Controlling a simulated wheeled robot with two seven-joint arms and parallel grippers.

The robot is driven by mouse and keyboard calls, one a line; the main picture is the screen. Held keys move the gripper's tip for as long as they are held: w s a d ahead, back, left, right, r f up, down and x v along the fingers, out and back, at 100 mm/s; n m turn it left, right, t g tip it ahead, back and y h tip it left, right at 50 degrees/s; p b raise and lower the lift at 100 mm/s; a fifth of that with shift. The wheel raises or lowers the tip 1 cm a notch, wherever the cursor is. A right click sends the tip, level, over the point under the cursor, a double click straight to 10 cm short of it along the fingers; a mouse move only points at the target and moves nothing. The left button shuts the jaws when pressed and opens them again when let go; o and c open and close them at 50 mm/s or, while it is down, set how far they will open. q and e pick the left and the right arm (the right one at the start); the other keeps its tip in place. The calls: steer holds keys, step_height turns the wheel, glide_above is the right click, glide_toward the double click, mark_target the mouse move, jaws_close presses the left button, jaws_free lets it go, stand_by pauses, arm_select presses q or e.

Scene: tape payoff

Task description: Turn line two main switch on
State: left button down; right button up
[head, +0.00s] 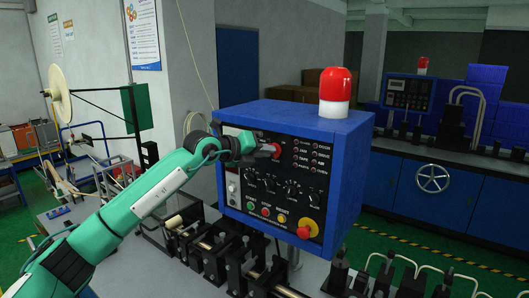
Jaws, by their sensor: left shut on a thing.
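A blue control box (345,135) with a dark front panel stands in the middle of the head view. My left gripper (268,150) reaches in from the left to the upper left of this panel. It is shut on a small red switch (277,147) there, mostly hidden by the fingers. The switch's turn position and its label cannot be read. Rows of small red lamps (296,155) sit to the right of it. Black knobs (269,184) run across the middle of the panel. My right gripper is not in view.
A red emergency button (307,228) on yellow sits at the panel's lower right. A red beacon (335,85) tops the box. Black clamps and rollers (215,262) crowd the bench below. A second blue machine (420,195) stands behind right. A tape reel (60,95) is far left.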

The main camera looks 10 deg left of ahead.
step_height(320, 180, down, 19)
steer(key=b, duration=1.9)
arm_select(q)
steer(key=shift+s+d+m+t+y+b, duration=0.1)
steer(key=shift+d+m+t+y+b, duration=0.3)
steer(key=shift+m+y, duration=1.25)
steer(key=shift+s+d+m+t+y+b, duration=0.1)
steer(key=shift+m+t+y+b, duration=0.7)
steer(key=shift+m, duration=1.7)
steer(key=shift+s+d+m+t+y+b, duration=0.1)
steer(key=shift+d+m+t+y+b, duration=0.25)
steer(key=shift+m+y, duration=1.35)
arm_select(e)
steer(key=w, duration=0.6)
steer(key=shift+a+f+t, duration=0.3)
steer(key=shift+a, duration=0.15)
arm_select(q)
steer(key=shift+a+m+h, duration=0.1)
steer(key=shift+m+h, duration=0.25)
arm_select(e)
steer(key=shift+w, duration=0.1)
arm_select(q)
steer(key=c, duration=1.5)
jaws_free()
